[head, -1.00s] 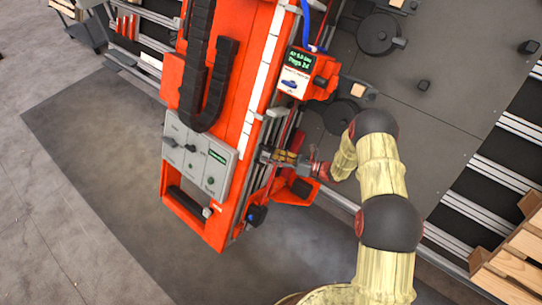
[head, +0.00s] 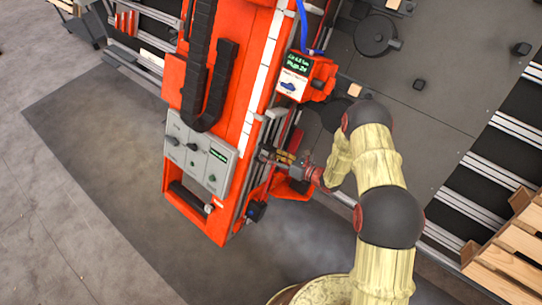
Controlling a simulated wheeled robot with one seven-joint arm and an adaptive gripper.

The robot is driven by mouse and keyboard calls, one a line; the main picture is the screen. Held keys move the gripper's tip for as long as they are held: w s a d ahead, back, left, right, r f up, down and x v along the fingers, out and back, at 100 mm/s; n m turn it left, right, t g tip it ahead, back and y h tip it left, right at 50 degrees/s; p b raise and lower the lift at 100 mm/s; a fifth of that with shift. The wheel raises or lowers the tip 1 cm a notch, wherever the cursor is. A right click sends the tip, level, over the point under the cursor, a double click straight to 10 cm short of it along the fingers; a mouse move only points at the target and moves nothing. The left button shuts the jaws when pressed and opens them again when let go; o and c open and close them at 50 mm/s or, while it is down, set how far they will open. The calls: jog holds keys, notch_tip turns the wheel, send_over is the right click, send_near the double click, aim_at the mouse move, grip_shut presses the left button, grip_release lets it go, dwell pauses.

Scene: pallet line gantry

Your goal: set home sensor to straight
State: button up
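My gripper (head: 276,156) is at the rail side of the orange gantry carriage (head: 234,196), pointing left. Its tips are at or very close to the vertical rails beside the grey control box. They are too small to show whether they are open or shut, or whether they touch anything. I cannot make out the home sensor clearly; it may be hidden at the gripper's tips. A small black part with a blue face (head: 255,211) sits below the gripper on the carriage's lower right edge.
A grey control box (head: 197,160) with knobs and a small green display is left of the gripper. An orange display unit (head: 318,79) with a blue hose is above it. An orange bracket (head: 291,187) is just below. Wooden pallets (head: 512,250) stand at right.

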jog(key=shift+o, duration=1.1)
jog(key=v, duration=1.2)
jog(key=shift+s+f, duration=0.1)
